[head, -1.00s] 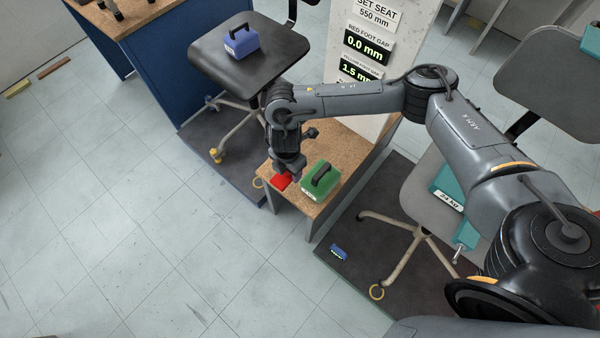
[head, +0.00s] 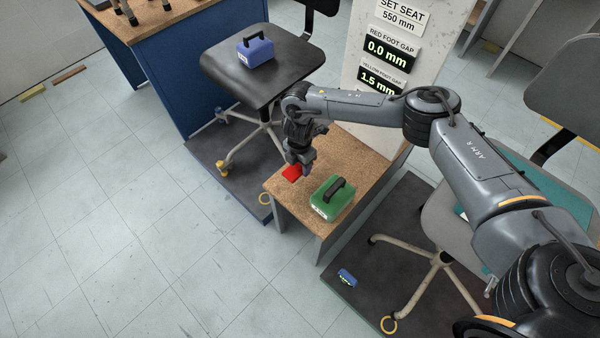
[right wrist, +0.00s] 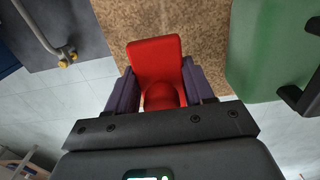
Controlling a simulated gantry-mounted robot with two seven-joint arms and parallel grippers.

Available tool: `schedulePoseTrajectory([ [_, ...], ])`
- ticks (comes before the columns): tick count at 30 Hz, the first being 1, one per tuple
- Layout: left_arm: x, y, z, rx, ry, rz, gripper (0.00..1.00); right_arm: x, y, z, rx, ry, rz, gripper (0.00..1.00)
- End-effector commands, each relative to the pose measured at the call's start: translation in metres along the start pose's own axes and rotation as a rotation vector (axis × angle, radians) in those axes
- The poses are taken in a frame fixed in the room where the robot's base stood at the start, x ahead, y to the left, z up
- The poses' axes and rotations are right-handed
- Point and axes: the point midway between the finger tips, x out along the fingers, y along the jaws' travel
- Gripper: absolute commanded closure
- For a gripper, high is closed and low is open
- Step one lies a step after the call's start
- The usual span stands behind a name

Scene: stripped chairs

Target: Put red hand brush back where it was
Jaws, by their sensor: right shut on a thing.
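The red hand brush (head: 292,174) is at the cork-topped bench (head: 281,190), near its left edge. My right gripper (head: 300,172) is above the bench and shut on the brush. In the right wrist view the red brush (right wrist: 155,62) sits between the two fingers of my right gripper (right wrist: 163,92), with its wide end over the cork top. I cannot tell whether the brush touches the cork. My left gripper is not in view.
A green case (head: 332,198) with a black handle stands on the bench just right of the brush. A blue case (head: 255,51) rests on a black chair seat (head: 225,70) behind. A sign panel (head: 425,20) stands behind the bench. Bare floor lies to the left.

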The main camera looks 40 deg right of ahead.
Motion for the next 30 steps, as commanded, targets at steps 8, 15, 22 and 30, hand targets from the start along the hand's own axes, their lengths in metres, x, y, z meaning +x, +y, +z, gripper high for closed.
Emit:
schedulePoseTrajectory([
  [8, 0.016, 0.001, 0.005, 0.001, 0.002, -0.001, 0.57, 0.025, 0.000, 0.000, -0.001, -0.001, -0.001, 0.96],
  [15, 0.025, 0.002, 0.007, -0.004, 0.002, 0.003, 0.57, 0.040, 0.001, 0.000, 0.000, 0.000, 0.001, 0.96],
  [22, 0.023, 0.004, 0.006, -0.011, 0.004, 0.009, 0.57, 0.040, 0.001, 0.000, 0.000, 0.000, 0.001, 0.96],
  [30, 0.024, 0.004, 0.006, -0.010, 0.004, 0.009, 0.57, 0.043, 0.000, 0.000, -0.001, 0.000, 0.001, 0.26],
])
